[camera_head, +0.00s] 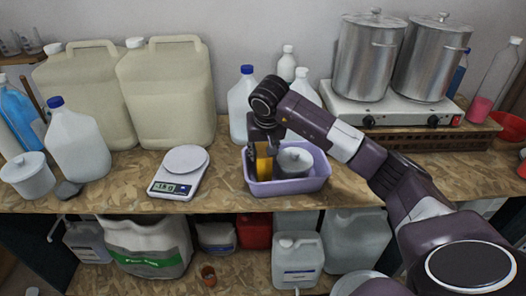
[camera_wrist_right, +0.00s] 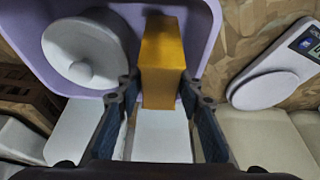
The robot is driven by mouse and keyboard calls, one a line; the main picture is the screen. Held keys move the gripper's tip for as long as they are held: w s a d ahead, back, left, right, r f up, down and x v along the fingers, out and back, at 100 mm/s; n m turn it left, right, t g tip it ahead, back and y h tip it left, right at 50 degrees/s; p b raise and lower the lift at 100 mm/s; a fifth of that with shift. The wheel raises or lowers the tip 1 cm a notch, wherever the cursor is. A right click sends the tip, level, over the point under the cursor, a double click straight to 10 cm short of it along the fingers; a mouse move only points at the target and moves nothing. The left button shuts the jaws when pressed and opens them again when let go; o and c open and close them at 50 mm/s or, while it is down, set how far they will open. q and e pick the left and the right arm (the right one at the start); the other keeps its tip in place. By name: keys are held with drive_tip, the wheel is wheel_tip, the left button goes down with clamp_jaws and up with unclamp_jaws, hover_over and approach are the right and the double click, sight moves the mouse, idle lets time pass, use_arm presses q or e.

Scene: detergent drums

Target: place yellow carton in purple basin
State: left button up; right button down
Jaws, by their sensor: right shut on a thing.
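The yellow carton (camera_head: 264,163) is upright inside the left part of the purple basin (camera_head: 290,187). It also shows in the right wrist view (camera_wrist_right: 163,62), between the fingertips. My right gripper (camera_head: 262,146) is shut on the carton from above. In the right wrist view the two dark fingers (camera_wrist_right: 158,88) stand on either side of the carton's near end. I cannot tell whether the carton touches the basin floor. A grey-white lidded pot (camera_head: 295,160) sits in the basin to the right of the carton. My left gripper is not in view.
A kitchen scale (camera_head: 180,170) stands left of the basin. Bottles (camera_head: 243,104) stand behind it. A hot plate (camera_head: 390,108) with two steel pots (camera_head: 367,58) is at the back right. Large cream jugs (camera_head: 168,92) are at the back left. The counter between scale and basin is clear.

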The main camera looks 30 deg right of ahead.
drive_tip(key=shift+f, duration=0.2)
drive_tip(key=c, duration=1.4)
unclamp_jaws()
drive_tip(key=shift+o, duration=0.2)
drive_tip(key=shift+r, duration=0.5)
drive_tip(key=b+v, duration=0.3)
drive_tip(key=v, duration=0.8)
drive_tip(key=shift+s+r, duration=0.2)
drive_tip(key=shift+s, duration=0.05)
drive_tip(key=shift+a, duration=0.1)
